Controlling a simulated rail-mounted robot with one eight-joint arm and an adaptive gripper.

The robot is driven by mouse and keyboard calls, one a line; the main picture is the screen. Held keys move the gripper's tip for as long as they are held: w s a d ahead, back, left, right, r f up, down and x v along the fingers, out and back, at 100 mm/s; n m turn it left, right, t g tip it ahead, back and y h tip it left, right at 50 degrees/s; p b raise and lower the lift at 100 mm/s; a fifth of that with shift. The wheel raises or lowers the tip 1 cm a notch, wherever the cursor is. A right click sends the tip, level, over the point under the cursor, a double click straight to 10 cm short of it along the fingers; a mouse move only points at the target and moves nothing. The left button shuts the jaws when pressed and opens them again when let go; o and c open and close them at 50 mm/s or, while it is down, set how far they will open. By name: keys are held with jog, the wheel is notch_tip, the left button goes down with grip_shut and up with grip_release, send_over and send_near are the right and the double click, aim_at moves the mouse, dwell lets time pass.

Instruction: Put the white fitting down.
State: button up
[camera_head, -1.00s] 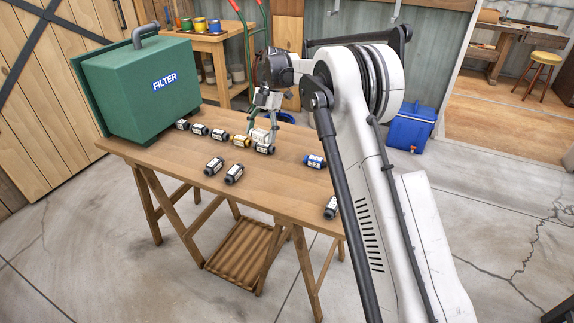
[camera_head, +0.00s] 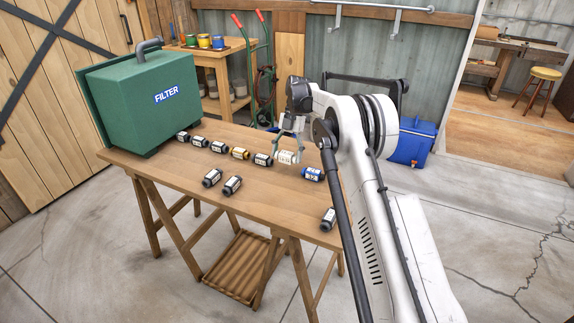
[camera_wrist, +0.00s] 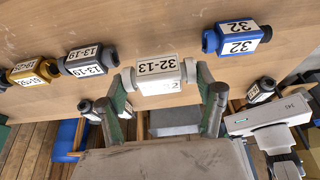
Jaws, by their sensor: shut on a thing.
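The white fitting (camera_head: 287,157) is in my gripper (camera_head: 288,145), over the right part of the wooden table (camera_head: 200,180). In the wrist view the white fitting (camera_wrist: 158,76) shows a label reading 32-13, and the fingers of my gripper (camera_wrist: 160,92) are shut on its two ends. It sits between a dark fitting (camera_head: 262,159) on the left and a blue fitting (camera_head: 312,174) on the right, apart from both. It is at or just above the tabletop; I cannot tell whether it touches.
Several dark fittings and a yellow fitting (camera_head: 240,153) form a row to the left. Two dark fittings, one of them here (camera_head: 232,185), lie in front, and another (camera_head: 328,219) near the right edge. A green filter box (camera_head: 140,95) stands at the left end. The front middle is clear.

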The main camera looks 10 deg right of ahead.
aim_at(287, 163)
jog(key=shift+d+f, duration=0.1)
jog(key=shift+f, duration=1.9)
jog(key=shift+f+b, duration=0.15)
jog(key=shift+b, duration=0.2)
jog(key=o, duration=0.9)
